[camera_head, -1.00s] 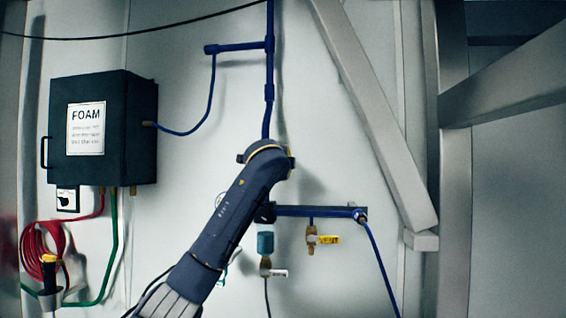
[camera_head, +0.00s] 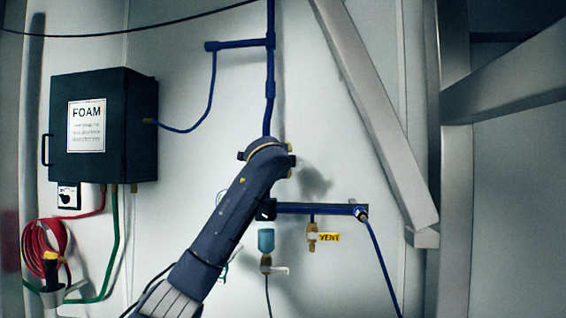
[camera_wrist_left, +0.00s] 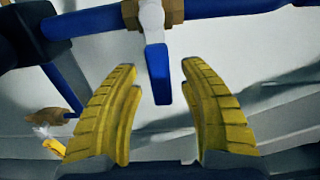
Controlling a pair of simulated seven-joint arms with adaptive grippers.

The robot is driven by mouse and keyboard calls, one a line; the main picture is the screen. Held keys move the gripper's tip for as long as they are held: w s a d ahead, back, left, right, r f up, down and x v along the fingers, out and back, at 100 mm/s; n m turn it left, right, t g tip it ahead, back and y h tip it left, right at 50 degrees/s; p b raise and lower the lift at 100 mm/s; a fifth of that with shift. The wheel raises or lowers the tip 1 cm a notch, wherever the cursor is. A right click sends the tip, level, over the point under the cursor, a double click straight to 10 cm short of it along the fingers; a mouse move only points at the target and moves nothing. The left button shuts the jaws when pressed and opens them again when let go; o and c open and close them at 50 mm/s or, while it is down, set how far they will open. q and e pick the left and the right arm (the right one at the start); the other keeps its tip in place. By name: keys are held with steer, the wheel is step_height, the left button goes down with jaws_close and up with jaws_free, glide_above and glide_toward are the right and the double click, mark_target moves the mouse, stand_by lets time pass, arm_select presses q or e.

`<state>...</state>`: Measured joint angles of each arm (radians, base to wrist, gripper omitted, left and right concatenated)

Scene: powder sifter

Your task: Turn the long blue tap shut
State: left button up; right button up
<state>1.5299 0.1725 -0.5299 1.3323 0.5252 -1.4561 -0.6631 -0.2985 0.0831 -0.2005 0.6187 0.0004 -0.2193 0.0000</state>
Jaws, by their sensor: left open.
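The long blue tap (camera_wrist_left: 158,76) shows in the left wrist view as a flat blue lever on a whitish stem, below a brass fitting (camera_wrist_left: 172,11) on a blue pipe. It points down, slightly tilted. My left gripper (camera_wrist_left: 159,66) has two yellow ribbed fingers, spread apart. The lever's lower end lies between the fingertips in the picture, with gaps on both sides. I cannot tell how deep it sits between them. In the head view my own arm hides the gripper and the tap. My right gripper is not in view.
A horizontal blue pipe (camera_head: 318,209) crosses the wall, with a brass valve (camera_head: 312,236) tagged VENT below it. A teal bowl (camera_head: 265,240) hangs left of that valve. A black FOAM box (camera_head: 118,100) is at the left. A diagonal metal beam (camera_head: 372,110) stands at the right.

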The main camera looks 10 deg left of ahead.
arm_select(q)
steer(key=s, duration=1.2)
steer(key=shift+d, duration=0.25)
steer(key=shift+f, duration=0.1)
